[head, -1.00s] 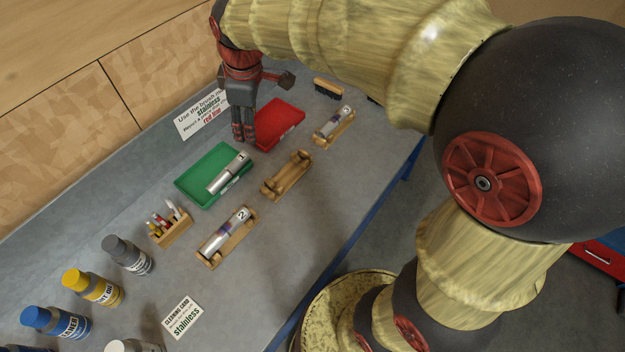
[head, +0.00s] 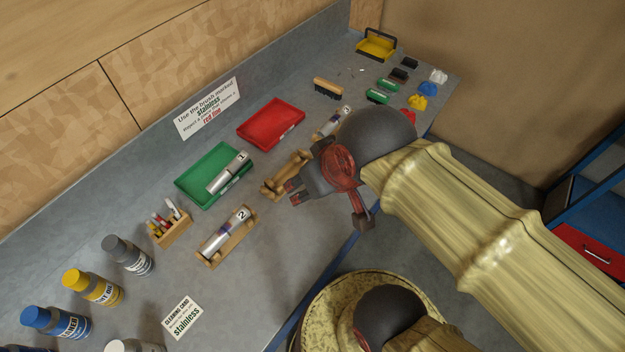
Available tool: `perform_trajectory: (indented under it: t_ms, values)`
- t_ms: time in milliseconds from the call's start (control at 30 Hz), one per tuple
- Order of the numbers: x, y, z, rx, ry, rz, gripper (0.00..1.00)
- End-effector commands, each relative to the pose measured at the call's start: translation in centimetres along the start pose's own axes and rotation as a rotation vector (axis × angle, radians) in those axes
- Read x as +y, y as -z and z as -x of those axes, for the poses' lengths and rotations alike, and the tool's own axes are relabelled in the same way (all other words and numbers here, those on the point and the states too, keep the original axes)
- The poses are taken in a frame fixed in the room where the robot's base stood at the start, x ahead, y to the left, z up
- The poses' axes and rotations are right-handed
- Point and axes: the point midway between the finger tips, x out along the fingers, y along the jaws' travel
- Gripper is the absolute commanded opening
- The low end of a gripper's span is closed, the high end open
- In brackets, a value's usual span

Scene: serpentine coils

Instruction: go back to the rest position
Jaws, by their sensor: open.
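My gripper (head: 293,192) is open and empty, above the front part of the grey bench, close to the empty wooden cradle (head: 281,182) and partly in front of it. Cylinder 1 (head: 227,174) lies tilted in the green tray (head: 206,196). Cylinder 2 (head: 222,236) rests in a wooden cradle (head: 214,258) nearer the front. Cylinder 3 (head: 334,122) rests in another cradle, partly hidden by my arm. The red tray (head: 271,124) is empty.
A brush (head: 328,88) lies behind the red tray. Bottles (head: 93,287) and a small holder with brushes (head: 170,228) stand at left. A yellow bin (head: 377,45) and several small colored items (head: 424,88) are at the far end. The bench between cradles is clear.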

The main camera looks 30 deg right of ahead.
Motion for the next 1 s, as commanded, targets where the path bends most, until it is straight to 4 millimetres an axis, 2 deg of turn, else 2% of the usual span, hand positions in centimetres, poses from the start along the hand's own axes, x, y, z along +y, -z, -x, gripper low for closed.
perform_trajectory:
  t_ms: [233,367,567,800,900,1000]
  values:
    - [0.0,0.0,-0.1,0.000,0.000,0.002,0.49]
    - [0.0,-0.4,-0.8,0.000,0.000,0.003,0.49]
    - [0.0,-2.0,-3.9,0.000,0.000,0.003,0.49]
    - [0.0,-4.7,-8.9,0.000,0.000,0.004,0.49]
    - [0.0,-5.5,-10.3,0.000,0.000,0.004,0.49]
    - [0.0,-5.8,-11.0,0.000,0.000,0.004,0.49]
